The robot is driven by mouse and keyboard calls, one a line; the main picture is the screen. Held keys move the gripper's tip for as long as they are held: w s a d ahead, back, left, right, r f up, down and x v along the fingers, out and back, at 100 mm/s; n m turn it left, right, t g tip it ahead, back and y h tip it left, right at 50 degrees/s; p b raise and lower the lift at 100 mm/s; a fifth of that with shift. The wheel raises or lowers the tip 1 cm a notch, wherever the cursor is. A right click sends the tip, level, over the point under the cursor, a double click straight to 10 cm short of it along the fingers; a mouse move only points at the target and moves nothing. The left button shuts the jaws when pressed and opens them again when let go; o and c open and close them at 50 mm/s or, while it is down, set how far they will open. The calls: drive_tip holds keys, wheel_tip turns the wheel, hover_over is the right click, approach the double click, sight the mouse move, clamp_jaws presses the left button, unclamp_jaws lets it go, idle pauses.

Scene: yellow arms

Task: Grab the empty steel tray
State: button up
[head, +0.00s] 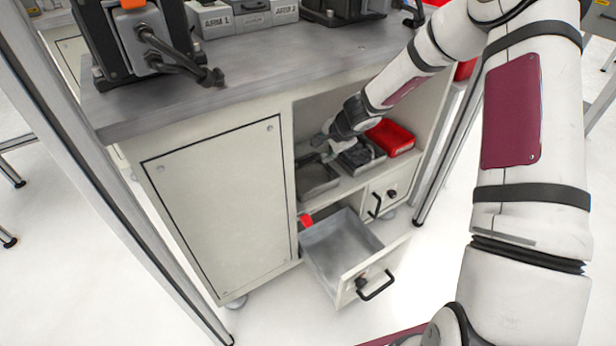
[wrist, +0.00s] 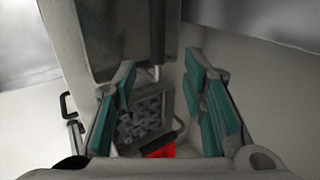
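The empty steel tray (head: 317,181) is a grey, shallow rectangular tray on the left of the cabinet's open shelf. Its grey floor (wrist: 110,38) shows at the top of the wrist view, beyond my fingertips. My gripper (head: 322,148) is inside the shelf opening, near the empty tray and the tray beside it. In the wrist view my gripper (wrist: 160,72) is open, with teal finger pads apart and nothing visibly held. I cannot tell whether a finger touches a tray.
A second steel tray (wrist: 142,122) holding grey metal pieces lies beside the empty one. A red bin (head: 390,136) is to its right. Below, a drawer (head: 345,252) stands open. The cabinet top and side walls bound the shelf.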

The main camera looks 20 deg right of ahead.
sight(316, 156)
drive_tip(key=x, duration=0.2)
drive_tip(key=b+x, duration=0.2)
drive_tip(key=x, duration=0.1)
drive_tip(key=shift+s+a+f, duration=0.1)
drive_tip(key=shift+a+f, duration=0.15)
drive_tip(key=shift+f, duration=0.1)
drive_tip(key=shift+w+f, duration=0.35)
drive_tip(key=shift+f, duration=0.05)
drive_tip(key=shift+c, duration=0.6)
drive_tip(key=shift+a, duration=0.1)
clamp_jaws()
